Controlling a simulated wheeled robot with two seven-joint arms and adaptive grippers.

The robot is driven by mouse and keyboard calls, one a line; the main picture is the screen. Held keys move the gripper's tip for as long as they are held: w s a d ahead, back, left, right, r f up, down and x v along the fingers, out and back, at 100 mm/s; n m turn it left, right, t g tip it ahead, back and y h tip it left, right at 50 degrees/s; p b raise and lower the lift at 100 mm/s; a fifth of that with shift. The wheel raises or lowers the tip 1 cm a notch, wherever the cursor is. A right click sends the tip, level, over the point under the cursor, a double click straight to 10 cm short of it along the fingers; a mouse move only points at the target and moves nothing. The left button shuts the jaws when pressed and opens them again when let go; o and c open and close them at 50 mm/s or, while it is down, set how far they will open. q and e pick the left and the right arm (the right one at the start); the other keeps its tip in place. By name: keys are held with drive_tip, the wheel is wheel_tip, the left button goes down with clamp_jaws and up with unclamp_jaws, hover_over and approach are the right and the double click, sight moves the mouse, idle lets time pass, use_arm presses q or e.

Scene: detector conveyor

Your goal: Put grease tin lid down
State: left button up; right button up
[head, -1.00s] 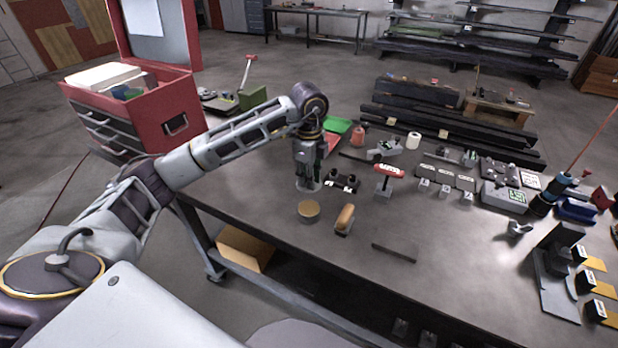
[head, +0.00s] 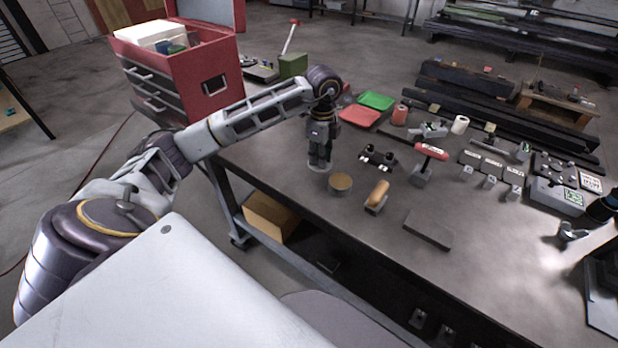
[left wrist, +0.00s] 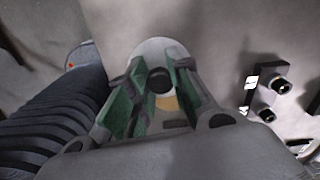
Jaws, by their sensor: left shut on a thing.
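My left gripper (head: 319,162) points down over the left part of the workbench. It is shut on the black knob (left wrist: 159,79) of the pale round grease tin lid (left wrist: 158,49). The lid's edge (head: 319,169) shows below the fingers in the head view. It is level and at or just above the bench; I cannot tell whether it touches. The open grease tin (head: 340,184), with a tan top, stands beside the lid, to its lower right in the head view. The fingers hide part of the lid. My right gripper is not in view.
A wooden-handled tool (head: 377,196) and a black two-knobbed part (head: 378,158) are right of the lid. Red (head: 360,117) and green (head: 376,101) trays lie behind. A red tool chest (head: 190,80) stands at the left. Bare bench (head: 270,152) lies left of the gripper.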

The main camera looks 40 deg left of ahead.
use_arm(q)
drive_tip(key=shift+m, duration=0.8)
drive_tip(key=shift+w+a+r, duration=0.2)
drive_tip(key=shift+a+r, duration=0.2)
drive_tip(key=shift+a, duration=0.45)
drive_tip(key=shift+w+a+r, duration=0.15)
drive_tip(key=shift+a+r, duration=0.3)
drive_tip(key=shift+a, duration=0.4)
drive_tip(key=shift+w+a+r, duration=0.2)
drive_tip(key=shift+a+r, duration=0.2)
drive_tip(key=shift+a, duration=0.45)
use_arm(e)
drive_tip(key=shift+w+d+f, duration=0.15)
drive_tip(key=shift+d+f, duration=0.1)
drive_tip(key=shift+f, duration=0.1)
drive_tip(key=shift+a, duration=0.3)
use_arm(q)
wheel_tip(320, 180, down, 5)
drive_tip(key=shift+f, duration=0.65)
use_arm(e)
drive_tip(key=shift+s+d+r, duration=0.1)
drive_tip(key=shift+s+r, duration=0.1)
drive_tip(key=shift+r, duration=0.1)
